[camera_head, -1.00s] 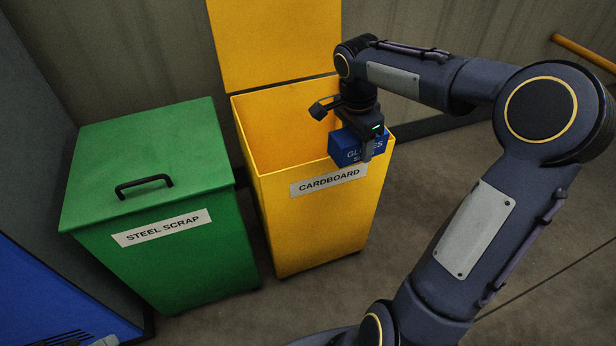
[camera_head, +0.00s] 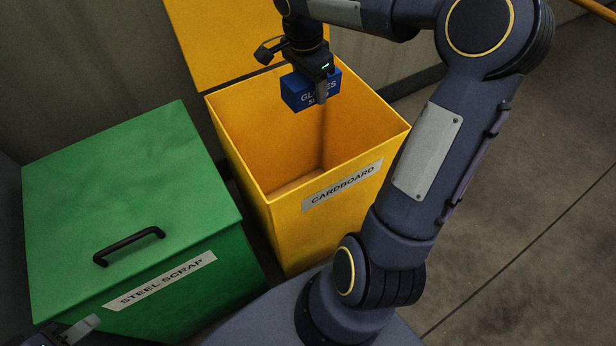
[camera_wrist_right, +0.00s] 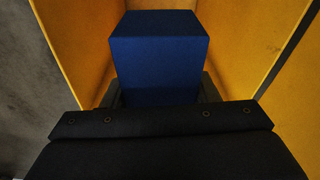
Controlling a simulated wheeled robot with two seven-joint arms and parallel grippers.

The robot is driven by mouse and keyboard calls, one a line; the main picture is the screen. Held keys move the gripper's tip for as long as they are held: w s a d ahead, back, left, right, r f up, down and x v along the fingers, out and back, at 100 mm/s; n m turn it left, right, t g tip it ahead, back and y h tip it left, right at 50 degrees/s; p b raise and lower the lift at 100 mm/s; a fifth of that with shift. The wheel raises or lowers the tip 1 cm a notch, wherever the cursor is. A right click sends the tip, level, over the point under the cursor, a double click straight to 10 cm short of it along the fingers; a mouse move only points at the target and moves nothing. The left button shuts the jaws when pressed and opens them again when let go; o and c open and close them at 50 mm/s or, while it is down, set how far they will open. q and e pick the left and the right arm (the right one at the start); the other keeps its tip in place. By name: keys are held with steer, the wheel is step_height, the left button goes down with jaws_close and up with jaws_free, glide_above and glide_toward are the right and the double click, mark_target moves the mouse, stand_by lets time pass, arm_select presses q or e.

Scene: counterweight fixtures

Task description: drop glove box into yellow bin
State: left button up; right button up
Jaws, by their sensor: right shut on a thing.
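The blue glove box (camera_head: 298,94), with white lettering, hangs over the opening of the yellow bin (camera_head: 298,232), toward its back. My right gripper (camera_head: 319,92) is shut on the box. In the right wrist view the box (camera_wrist_right: 158,62) sits between the fingers, with yellow bin walls (camera_wrist_right: 245,35) on both sides. The bin is labelled CARDBOARD, its lid is raised at the back, and the visible inside looks empty. Only a small part of my left gripper (camera_head: 78,329) shows at the bottom left; its jaws cannot be made out.
A green bin (camera_head: 120,195) labelled STEEL SCRAP, with a closed lid and black handle (camera_head: 129,246), stands left of the yellow bin. Bare floor (camera_head: 530,210) lies to the right. A yellow rail (camera_head: 598,8) shows at the top right.

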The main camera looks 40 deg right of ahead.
steer(key=shift+f+b, duration=2.05)
steer(key=shift+f, duration=0.65)
steer(key=o, duration=1.2)
steer(key=shift+r, duration=0.1)
steer(key=r+p, duration=0.1)
steer(key=r, duration=0.1)
steer(key=r+p, duration=0.1)
steer(key=r, duration=0.2)
steer(key=a+r+p, duration=0.1)
steer(key=r, duration=0.1)
steer(key=shift+r, duration=0.35)
